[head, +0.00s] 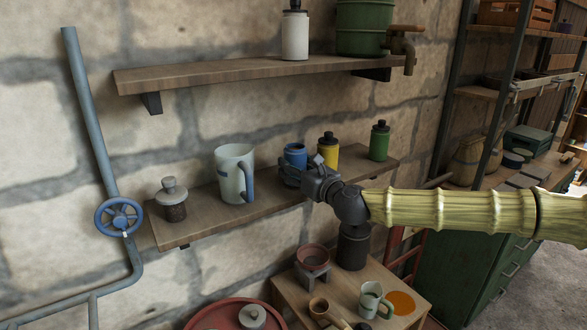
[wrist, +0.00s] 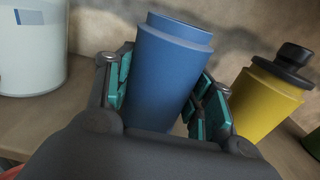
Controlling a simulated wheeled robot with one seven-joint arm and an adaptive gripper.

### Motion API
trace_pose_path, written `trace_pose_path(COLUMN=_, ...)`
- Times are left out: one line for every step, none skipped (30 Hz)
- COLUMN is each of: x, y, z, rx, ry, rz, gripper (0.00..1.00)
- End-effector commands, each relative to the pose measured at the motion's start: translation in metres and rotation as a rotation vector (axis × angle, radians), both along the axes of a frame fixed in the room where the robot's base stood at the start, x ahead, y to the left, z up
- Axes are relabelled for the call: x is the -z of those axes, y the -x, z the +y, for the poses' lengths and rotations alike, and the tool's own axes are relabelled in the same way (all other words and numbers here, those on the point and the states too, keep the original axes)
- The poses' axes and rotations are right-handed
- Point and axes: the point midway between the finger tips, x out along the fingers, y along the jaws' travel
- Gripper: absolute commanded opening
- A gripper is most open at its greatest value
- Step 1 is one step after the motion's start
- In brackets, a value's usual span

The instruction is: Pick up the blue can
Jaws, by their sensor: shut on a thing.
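The blue can (head: 295,155) is at the lower wall shelf, between a white mug and a yellow bottle. My gripper (head: 291,172) reaches it from the front right and is shut on it. In the wrist view the blue can (wrist: 170,70) stands between the teal finger pads of my gripper (wrist: 165,100), tilted slightly in the picture. The can's lower part is hidden by the gripper, so I cannot tell whether it touches the shelf.
On the lower shelf (head: 200,222) stand a white mug (head: 232,172), a lidded jar (head: 173,200), a yellow bottle (head: 328,150) and a green bottle (head: 379,141). An upper shelf (head: 220,72) hangs above. A small table (head: 345,290) with cups is below.

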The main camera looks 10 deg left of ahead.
Motion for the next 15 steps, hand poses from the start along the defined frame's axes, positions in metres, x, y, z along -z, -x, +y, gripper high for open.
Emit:
trace_pose_path(x=-0.003, y=0.000, z=0.000, rx=0.000, ry=0.000, rz=-0.003, gripper=0.04)
trace_pose_path(x=-0.004, y=0.000, z=0.000, rx=0.000, ry=0.000, rz=-0.003, gripper=0.04)
trace_pose_path(x=-0.006, y=0.000, z=0.000, rx=0.000, ry=-0.001, rz=-0.002, gripper=0.04)
trace_pose_path(x=-0.008, y=0.000, z=0.000, rx=0.000, ry=0.000, rz=-0.003, gripper=0.04)
trace_pose_path(x=-0.009, y=0.000, z=0.000, rx=0.000, ry=0.000, rz=-0.003, gripper=0.04)
trace_pose_path(x=-0.012, y=0.000, z=0.000, rx=0.000, ry=0.001, rz=-0.004, gripper=0.04)
trace_pose_path(x=-0.014, y=0.000, z=0.000, rx=0.000, ry=0.000, rz=-0.003, gripper=0.04)
trace_pose_path(x=-0.016, y=0.000, z=0.000, rx=0.000, ry=0.000, rz=-0.003, gripper=0.04)
trace_pose_path(x=-0.018, y=0.000, z=0.000, rx=-0.001, ry=0.000, rz=-0.003, gripper=0.04)
trace_pose_path(x=-0.020, y=0.000, z=0.000, rx=-0.001, ry=0.000, rz=-0.003, gripper=0.04)
trace_pose_path(x=-0.022, y=0.000, z=0.000, rx=-0.001, ry=0.000, rz=-0.003, gripper=0.04)
trace_pose_path(x=-0.025, y=0.000, z=0.000, rx=-0.001, ry=-0.001, rz=-0.002, gripper=0.04)
trace_pose_path(x=-0.025, y=0.002, z=-0.001, rx=-0.001, ry=0.000, rz=-0.001, gripper=0.04)
trace_pose_path(x=-0.025, y=0.004, z=-0.002, rx=-0.001, ry=0.000, rz=-0.001, gripper=0.04)
trace_pose_path(x=-0.025, y=0.007, z=-0.003, rx=-0.001, ry=0.000, rz=-0.003, gripper=0.04)
